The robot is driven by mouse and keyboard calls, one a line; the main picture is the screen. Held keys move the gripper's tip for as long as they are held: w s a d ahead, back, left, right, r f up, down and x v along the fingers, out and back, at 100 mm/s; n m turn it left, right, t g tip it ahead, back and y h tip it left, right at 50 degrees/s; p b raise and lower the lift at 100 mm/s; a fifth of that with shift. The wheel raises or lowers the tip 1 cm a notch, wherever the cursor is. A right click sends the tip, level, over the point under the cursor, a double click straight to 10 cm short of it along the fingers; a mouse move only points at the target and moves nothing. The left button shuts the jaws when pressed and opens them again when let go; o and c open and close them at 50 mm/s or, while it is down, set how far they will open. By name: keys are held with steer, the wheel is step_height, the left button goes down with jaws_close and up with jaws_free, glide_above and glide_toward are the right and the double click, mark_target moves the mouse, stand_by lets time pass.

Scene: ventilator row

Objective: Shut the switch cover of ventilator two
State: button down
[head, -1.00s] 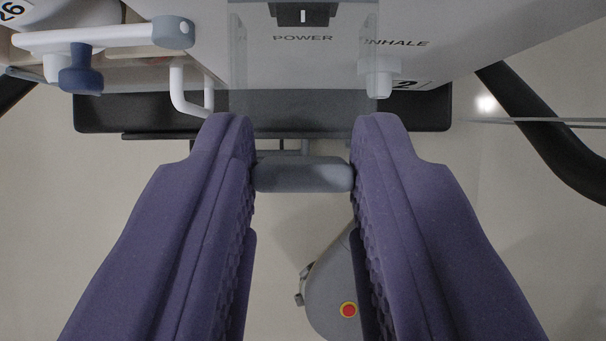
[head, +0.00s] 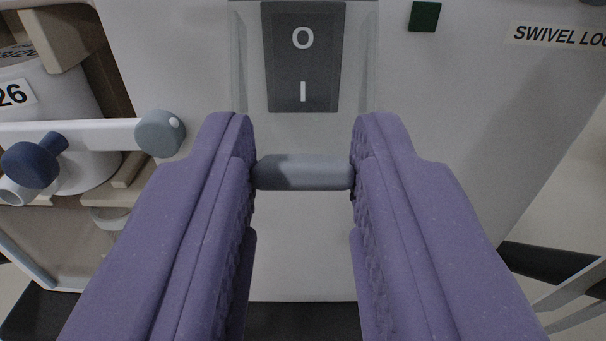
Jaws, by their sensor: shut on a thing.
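My gripper (head: 303,172) is shut on a grey bar (head: 303,172), which spans the gap between its two purple fingers. The bar appears to be the front lip of the clear switch cover. The clear sides of the switch cover (head: 240,65) show as faint strips left and right of the dark rocker switch (head: 303,72), marked O above and I below. The switch is seen almost face on, just beyond the bar. I cannot tell whether the cover touches the white ventilator panel (head: 430,110). The POWER label is not visible.
A white arm with a grey knob (head: 160,133) and a blue knob (head: 30,163) stands left, by a white canister (head: 60,105) labelled 26. A green square (head: 424,16) and a SWIVEL LOCK label (head: 560,36) are upper right. A dark ledge (head: 303,318) lies below.

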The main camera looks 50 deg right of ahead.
steer(key=shift+w+d+f+t+h, duration=0.35)
steer(key=shift+f+t+h, duration=0.25)
steer(key=shift+h, duration=0.25)
steer(key=shift+w+d+f+t+h, duration=0.25)
steer(key=shift+d+f+t+h, duration=0.15)
steer(key=shift+t+h, duration=0.4)
steer(key=shift+w+d+f+t+h, duration=0.35)
steer(key=shift+f+t+h, duration=0.15)
steer(key=shift+h, duration=0.45)
steer(key=c, duration=0.8)
jaws_free()
steer(key=shift+c, duration=0.2)
steer(key=p+v, duration=0.1)
steer(key=v, duration=0.6)
steer(key=shift+s+a+f, duration=0.2)
steer(key=shift+s+f, duration=0.05)
